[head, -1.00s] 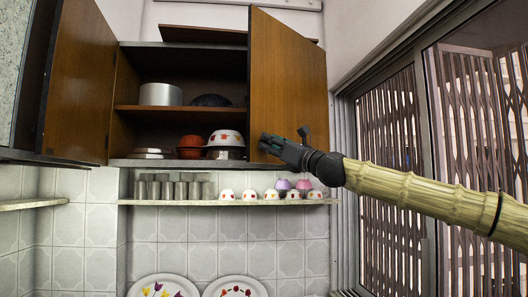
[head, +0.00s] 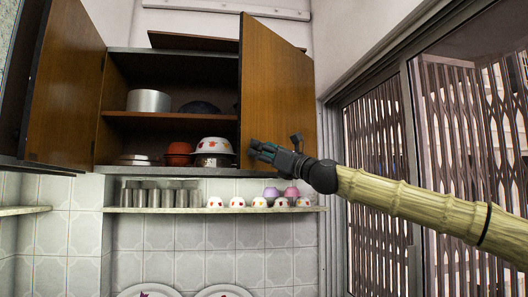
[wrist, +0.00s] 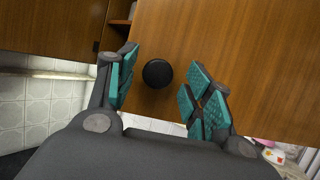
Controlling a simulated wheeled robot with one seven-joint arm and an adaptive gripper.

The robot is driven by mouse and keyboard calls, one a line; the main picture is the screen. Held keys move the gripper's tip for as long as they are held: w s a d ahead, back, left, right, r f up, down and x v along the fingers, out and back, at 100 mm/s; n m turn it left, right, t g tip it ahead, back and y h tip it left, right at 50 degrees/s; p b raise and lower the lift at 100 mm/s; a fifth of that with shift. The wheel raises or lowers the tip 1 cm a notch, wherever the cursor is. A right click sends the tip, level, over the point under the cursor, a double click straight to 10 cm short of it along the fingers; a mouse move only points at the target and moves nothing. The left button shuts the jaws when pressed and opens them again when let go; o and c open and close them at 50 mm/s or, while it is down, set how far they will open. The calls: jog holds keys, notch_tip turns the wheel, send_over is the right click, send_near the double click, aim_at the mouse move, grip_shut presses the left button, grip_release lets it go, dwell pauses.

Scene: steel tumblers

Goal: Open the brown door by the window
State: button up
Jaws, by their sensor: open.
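The brown door by the window (head: 277,90) is the right-hand wooden door of the wall cabinet. It stands ajar, swung outward, with part of the cabinet interior showing to its left. In the wrist view its wood face (wrist: 235,50) fills much of the picture, with a round black knob (wrist: 157,73) on it. My gripper (head: 256,149) is at the lower left part of the door. In the wrist view its teal-padded fingers are spread to the left and right of the knob, with gaps on both sides. The knob is hidden in the head view.
The left cabinet door (head: 62,95) is wide open. Inside the cabinet are a steel pot (head: 149,101) and bowls (head: 214,144). Below, a shelf (head: 170,210) holds steel tumblers (head: 158,197) and small cups (head: 260,202). A barred window (head: 440,140) is at right.

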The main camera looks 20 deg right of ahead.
send_near(252, 114)
jog(key=x, duration=0.4)
jog(key=shift+w+a+r, duration=0.15)
jog(key=shift+w, duration=0.15)
